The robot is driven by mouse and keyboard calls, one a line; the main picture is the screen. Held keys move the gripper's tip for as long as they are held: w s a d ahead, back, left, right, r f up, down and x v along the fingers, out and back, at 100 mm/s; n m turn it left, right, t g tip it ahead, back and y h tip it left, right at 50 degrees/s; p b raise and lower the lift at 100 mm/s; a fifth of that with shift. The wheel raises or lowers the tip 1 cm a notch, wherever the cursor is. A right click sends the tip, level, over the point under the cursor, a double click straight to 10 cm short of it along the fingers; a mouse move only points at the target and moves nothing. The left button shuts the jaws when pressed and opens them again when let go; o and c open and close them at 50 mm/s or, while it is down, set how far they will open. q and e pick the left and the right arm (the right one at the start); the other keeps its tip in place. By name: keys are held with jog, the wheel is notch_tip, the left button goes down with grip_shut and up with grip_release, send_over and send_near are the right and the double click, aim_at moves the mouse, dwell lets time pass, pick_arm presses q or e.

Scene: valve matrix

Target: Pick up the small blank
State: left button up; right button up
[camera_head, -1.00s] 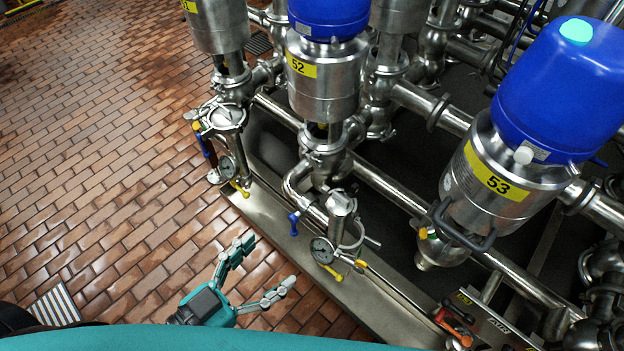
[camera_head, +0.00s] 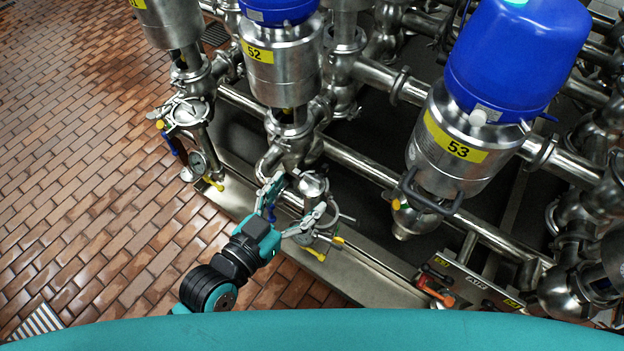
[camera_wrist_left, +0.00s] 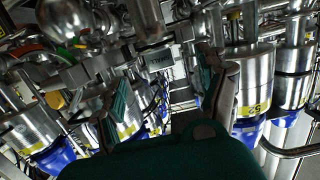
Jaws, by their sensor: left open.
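My left gripper (camera_head: 298,198) is open, its two fingers spread around the short silver fitting below the valve marked 52. A round silver end piece (camera_head: 313,184) tops this fitting, near the fingertips; it may be the small blank, but I cannot tell for sure. Whether the fingers touch it is not clear. My right gripper is not in view.
Valve 52 (camera_head: 280,70) stands behind the gripper and valve 53 (camera_head: 455,150) to the right. Pipes crowd the back. The brick floor (camera_head: 80,150) at left is clear.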

aim_at(311, 181)
pick_arm(q)
jog(key=x, duration=0.4)
jog(key=shift+a, duration=0.1)
jog(key=shift+s+r, duration=0.1)
jog(key=c, duration=1.4)
